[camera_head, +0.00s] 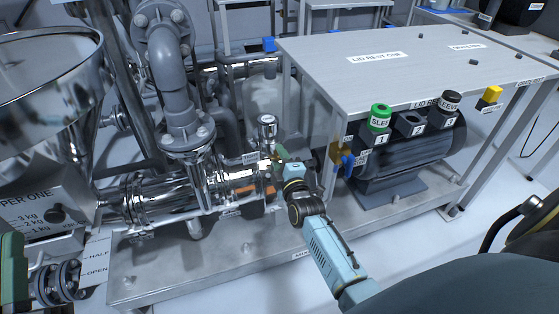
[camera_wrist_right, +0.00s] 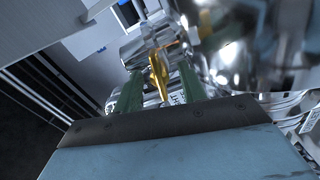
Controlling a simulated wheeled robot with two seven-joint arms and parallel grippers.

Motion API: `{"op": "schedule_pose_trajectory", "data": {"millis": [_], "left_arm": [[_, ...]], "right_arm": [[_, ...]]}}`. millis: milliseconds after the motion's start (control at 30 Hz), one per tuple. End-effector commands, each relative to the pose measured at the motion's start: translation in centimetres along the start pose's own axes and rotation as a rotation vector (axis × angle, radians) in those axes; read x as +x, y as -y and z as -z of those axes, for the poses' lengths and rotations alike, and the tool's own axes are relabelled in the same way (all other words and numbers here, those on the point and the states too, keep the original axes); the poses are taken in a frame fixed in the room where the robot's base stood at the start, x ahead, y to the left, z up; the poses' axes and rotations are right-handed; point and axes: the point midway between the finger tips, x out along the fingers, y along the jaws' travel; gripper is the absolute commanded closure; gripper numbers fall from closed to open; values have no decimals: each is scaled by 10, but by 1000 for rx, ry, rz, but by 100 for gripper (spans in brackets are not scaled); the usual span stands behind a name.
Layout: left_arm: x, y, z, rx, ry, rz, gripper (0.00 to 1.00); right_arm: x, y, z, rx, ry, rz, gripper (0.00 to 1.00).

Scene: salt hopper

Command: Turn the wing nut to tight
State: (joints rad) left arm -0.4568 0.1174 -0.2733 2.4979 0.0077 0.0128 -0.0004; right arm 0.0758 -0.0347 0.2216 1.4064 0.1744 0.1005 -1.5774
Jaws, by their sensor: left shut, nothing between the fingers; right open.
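The brass wing nut (camera_wrist_right: 157,72) shows in the right wrist view, between the two green fingers of my right gripper (camera_wrist_right: 160,76). Gaps show on both sides of it, so the fingers stand open around it. In the head view my right gripper (camera_head: 278,158) is at the right end of the shiny pump, beside a small gauge-like fitting; I cannot make out the wing nut there.
The polished pump body (camera_head: 175,190) lies left of my right gripper. A steel table (camera_head: 420,60) with green, black and yellow parts stands to the right, over a dark motor (camera_head: 410,160). A blue-handled valve (camera_head: 348,160) is close by. A large hopper (camera_head: 50,70) fills the upper left.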

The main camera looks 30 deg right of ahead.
Motion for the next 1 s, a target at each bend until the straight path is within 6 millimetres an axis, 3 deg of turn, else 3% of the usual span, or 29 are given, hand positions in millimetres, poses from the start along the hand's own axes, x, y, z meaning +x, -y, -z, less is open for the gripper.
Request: {"op": "schedule_pose_trajectory", "data": {"millis": [200,500,800,1000], "left_arm": [[0,0,0,0,-1,0,100],[0,0,0,0,0,0,100],[1,0,-3,0,32,1,100],[-4,6,-32,11,222,15,100]], "right_arm": [[0,0,0,0,0,0,60],[0,0,0,0,0,0,100],[0,-1,0,28,0,1,100],[0,-2,1,121,-1,2,100]]}}
